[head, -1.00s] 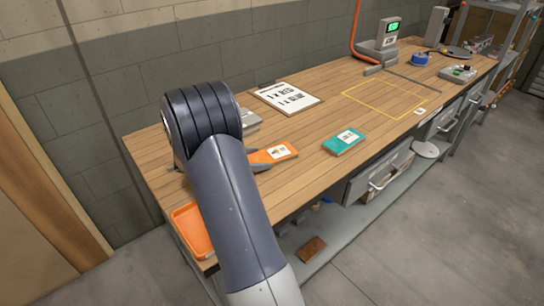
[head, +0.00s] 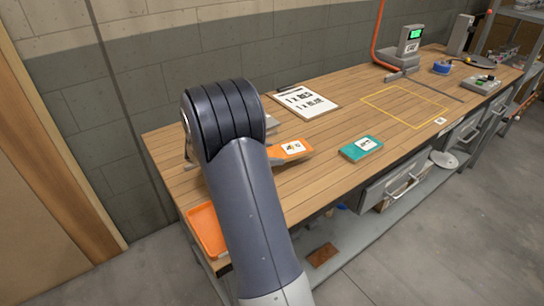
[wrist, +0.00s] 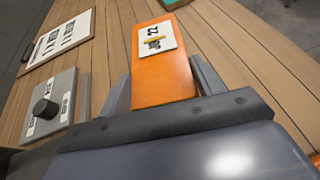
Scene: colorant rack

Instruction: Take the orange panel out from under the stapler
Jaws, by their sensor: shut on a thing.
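The orange panel (head: 291,149) with a white label shows at the right of my arm in the head view. In the wrist view the orange panel (wrist: 165,78) lies between the two grey fingers of my gripper (wrist: 163,88), which is shut on it. Its near end is hidden by my gripper body. Nothing rests on the part of the panel that shows. I cannot make out a stapler; a grey block with a black knob (wrist: 47,108) sits left of the panel in the wrist view, apart from it. Its grey edge (head: 271,123) shows behind my arm.
A teal panel (head: 361,149) lies to the right on the wooden bench (head: 330,175). A clipboard (head: 303,102) lies behind. An orange tray (head: 206,231) is at the bench's near left corner. A yellow outlined area (head: 405,106) farther right is empty.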

